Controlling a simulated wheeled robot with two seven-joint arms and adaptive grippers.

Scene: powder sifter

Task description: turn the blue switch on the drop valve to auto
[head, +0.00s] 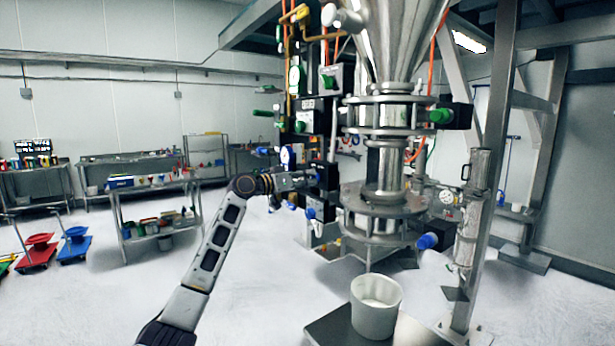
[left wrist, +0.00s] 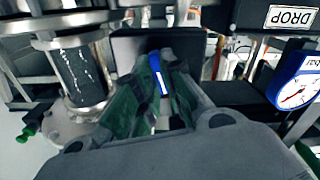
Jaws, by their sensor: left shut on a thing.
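The blue switch (left wrist: 157,75) has a white mark and shows between my left fingers in the left wrist view, in front of a dark box (left wrist: 132,48). My left gripper (left wrist: 161,66) is shut on this switch. In the head view my left gripper (head: 312,181) reaches in from the left against a black box (head: 329,177) on the valve stack, and hides the switch there. A label reading DROP (left wrist: 290,17) appears upside down at the upper right of the wrist view. The position the switch points to cannot be read. My right gripper is not in view.
A blue-rimmed gauge (left wrist: 298,88) sits close on the right in the wrist view. Below my gripper is a lower box with a blue knob (head: 311,213). The steel hopper (head: 398,40) stands to the right, above a white bucket (head: 376,310).

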